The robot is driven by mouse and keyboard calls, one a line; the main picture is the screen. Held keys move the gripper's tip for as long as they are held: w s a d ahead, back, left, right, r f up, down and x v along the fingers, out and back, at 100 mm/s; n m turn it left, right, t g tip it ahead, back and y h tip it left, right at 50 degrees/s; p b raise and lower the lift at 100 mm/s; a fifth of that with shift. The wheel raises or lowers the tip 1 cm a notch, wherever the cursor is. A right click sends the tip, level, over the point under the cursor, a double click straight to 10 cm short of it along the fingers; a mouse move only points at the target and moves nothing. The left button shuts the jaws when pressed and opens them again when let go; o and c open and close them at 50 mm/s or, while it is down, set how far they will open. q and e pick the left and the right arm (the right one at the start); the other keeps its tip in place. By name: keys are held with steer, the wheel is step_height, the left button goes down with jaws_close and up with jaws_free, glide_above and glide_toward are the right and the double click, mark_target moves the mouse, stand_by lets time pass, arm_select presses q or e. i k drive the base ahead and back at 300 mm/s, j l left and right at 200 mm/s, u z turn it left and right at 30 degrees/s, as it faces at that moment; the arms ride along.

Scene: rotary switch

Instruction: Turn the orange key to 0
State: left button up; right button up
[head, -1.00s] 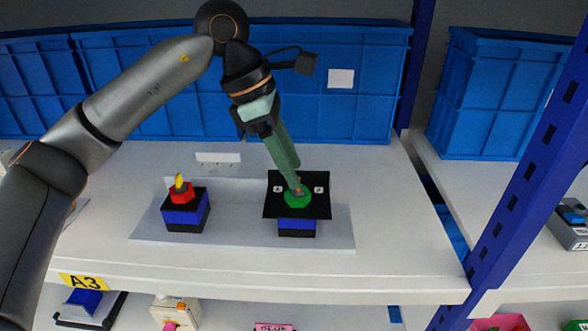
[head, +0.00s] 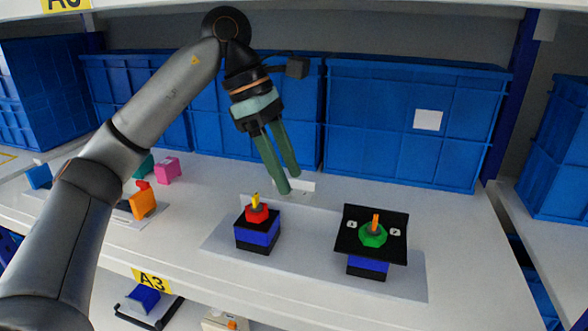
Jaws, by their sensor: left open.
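The orange key (head: 375,223) stands up from a green round base (head: 372,236) on a black plate (head: 392,248) with white labels on both sides, above a blue block. The labels are too small to read surely. My left gripper (head: 291,183) is open and empty. Its two green fingers are apart, to the left of the orange key and higher in the picture, not touching it. The other switch, a yellow key (head: 255,200) on a red base (head: 257,213), stands below and left of the fingertips. My right gripper is not in view.
Both switches stand on a grey mat (head: 310,262) on the white shelf (head: 192,235). Blue crates (head: 410,130) line the back. The shelf's right end is clear.

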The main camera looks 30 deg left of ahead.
mark_target(376, 216)
steer(key=k, duration=1)
